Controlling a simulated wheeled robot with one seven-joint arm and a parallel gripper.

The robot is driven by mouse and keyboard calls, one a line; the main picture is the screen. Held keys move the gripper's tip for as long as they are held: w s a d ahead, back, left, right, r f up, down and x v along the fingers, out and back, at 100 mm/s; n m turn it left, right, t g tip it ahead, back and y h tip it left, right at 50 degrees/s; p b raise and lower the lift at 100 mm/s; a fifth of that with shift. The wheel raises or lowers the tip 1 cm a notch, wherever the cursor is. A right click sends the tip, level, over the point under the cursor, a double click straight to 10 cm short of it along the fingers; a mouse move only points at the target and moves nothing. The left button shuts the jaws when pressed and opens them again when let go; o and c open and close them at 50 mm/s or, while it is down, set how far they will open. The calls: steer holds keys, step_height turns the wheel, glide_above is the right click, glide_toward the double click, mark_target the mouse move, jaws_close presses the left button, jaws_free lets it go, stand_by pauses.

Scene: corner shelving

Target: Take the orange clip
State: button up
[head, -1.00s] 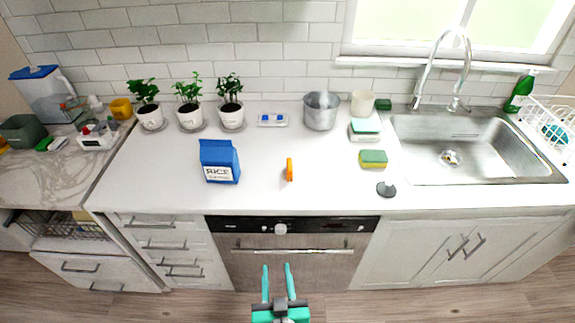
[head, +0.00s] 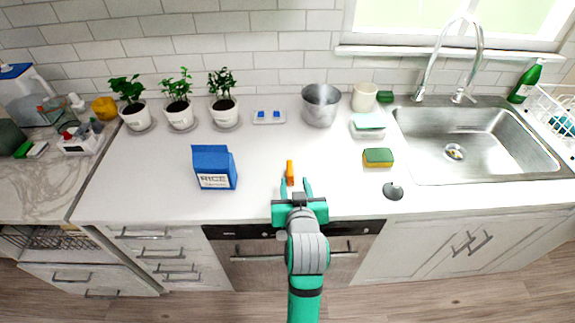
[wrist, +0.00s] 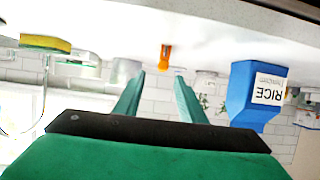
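The orange clip (head: 290,172) lies on the white counter (head: 255,160), right of the blue rice box. My gripper (head: 295,188) is at the counter's front edge, its teal fingers spread apart and pointing at the clip. In the head view the fingertips are just in front of the clip's near end. In the wrist view, which is upside down, the clip (wrist: 165,56) shows beyond and between the open fingers (wrist: 157,97). Nothing is between the fingers.
The blue rice box (head: 214,167) stands to the left. A green-yellow sponge (head: 378,158) and a dark grey round object (head: 393,191) lie to the right. A metal pot (head: 321,105) and potted plants (head: 179,112) stand behind. The counter around the clip is clear.

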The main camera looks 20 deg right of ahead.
mark_target(291, 172)
steer(key=x, duration=0.3)
steer(key=shift+w, duration=0.15)
steer(key=shift+a+f+x, duration=0.1)
steer(key=shift+f+x, duration=0.05)
steer(key=shift+x, duration=1)
steer(key=shift+a+f+x, duration=0.1)
steer(key=shift+f+x, duration=0.05)
steer(key=shift+x, duration=1.05)
steer(key=shift+a+f+x, duration=0.1)
steer(key=shift+f+x, duration=0.05)
steer(key=shift+x, duration=1)
steer(key=c, duration=0.7)
jaws_close()
steer(key=shift+d, duration=0.15)
